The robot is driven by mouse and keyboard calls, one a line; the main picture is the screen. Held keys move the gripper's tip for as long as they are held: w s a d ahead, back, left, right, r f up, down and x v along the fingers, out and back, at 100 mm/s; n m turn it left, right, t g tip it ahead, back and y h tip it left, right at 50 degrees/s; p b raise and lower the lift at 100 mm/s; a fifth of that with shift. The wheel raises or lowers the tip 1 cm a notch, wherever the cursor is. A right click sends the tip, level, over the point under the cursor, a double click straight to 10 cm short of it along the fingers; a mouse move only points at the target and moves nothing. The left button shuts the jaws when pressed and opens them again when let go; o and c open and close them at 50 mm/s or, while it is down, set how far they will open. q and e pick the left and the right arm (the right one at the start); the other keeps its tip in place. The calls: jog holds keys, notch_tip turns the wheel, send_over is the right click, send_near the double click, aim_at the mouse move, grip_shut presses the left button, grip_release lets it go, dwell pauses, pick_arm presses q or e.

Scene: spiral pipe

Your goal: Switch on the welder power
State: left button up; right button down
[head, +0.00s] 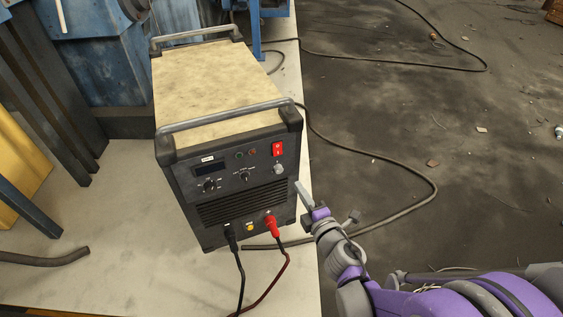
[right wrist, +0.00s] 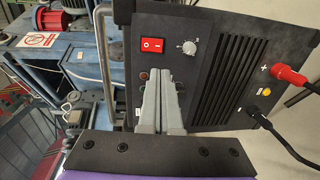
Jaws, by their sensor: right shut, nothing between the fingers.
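The welder (head: 215,95) is a black box with a dusty beige top and grey handles, standing upright on a pale surface. Its red power switch (head: 278,148) is at the upper right of the front panel. In the right wrist view the switch (right wrist: 151,44) shows O and I marks; I cannot tell its position. My right gripper (head: 299,186) is at the welder's right front edge, below the switch in the head view. In the right wrist view its fingers (right wrist: 162,74) are shut and empty, with the tips just short of the switch in the picture. My left gripper is not in view.
A black plug (head: 231,236) and a red plug (head: 271,226) with cables come out of the lower front panel. A grey knob (head: 278,169) sits just under the switch. A dark cable (head: 432,185) loops over the floor. Blue machinery (head: 105,55) stands behind.

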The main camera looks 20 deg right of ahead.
aim_at(278, 154)
jog(key=shift+w, duration=0.15)
jog(key=w, duration=0.4)
jog(key=w+f, duration=0.1)
jog(key=w, duration=0.4)
jog(key=w+b, duration=0.1)
jog(key=w, duration=0.3)
jog(key=shift+w+d+f, duration=0.35)
jog(key=shift+d, duration=0.05)
jog(key=shift+w+f, duration=0.15)
jog(key=shift+w, duration=0.05)
